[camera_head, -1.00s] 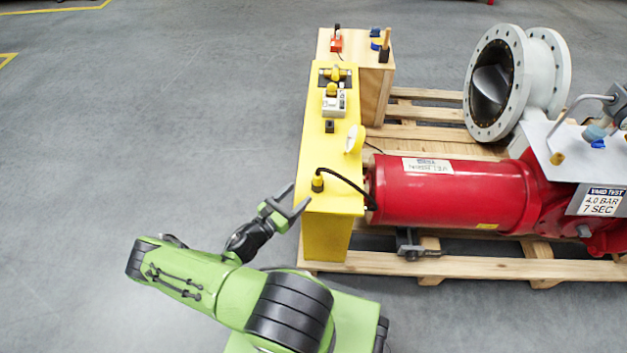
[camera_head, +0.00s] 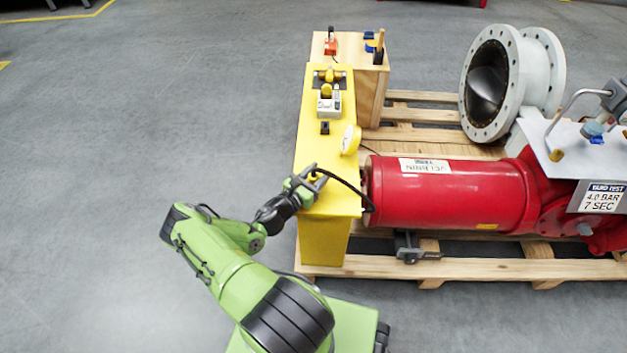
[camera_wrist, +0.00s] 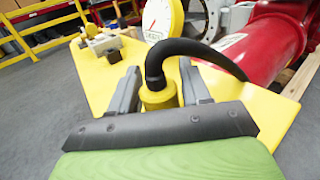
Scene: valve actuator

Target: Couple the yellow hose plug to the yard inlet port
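The yellow hose plug (camera_wrist: 158,97) stands upright on the near end of the yellow bench (camera_head: 327,240), with a black hose (camera_head: 345,184) curving from its top toward the red cylinder. In the wrist view the fingers of my gripper (camera_wrist: 160,88) straddle the plug, one on each side. They look apart, and no clear grip on the plug shows. In the head view my gripper (camera_head: 309,184) is at the bench's near end and largely hides the plug. I cannot tell which fitting is the yard inlet port.
A round gauge (camera_head: 350,140), a small black fitting (camera_head: 325,127), a grey box (camera_head: 329,104) and a yellow-handled valve (camera_head: 329,75) stand farther along the bench. The red cylinder (camera_head: 445,195) lies to the right on a wooden pallet (camera_head: 470,267). The floor to the left is clear.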

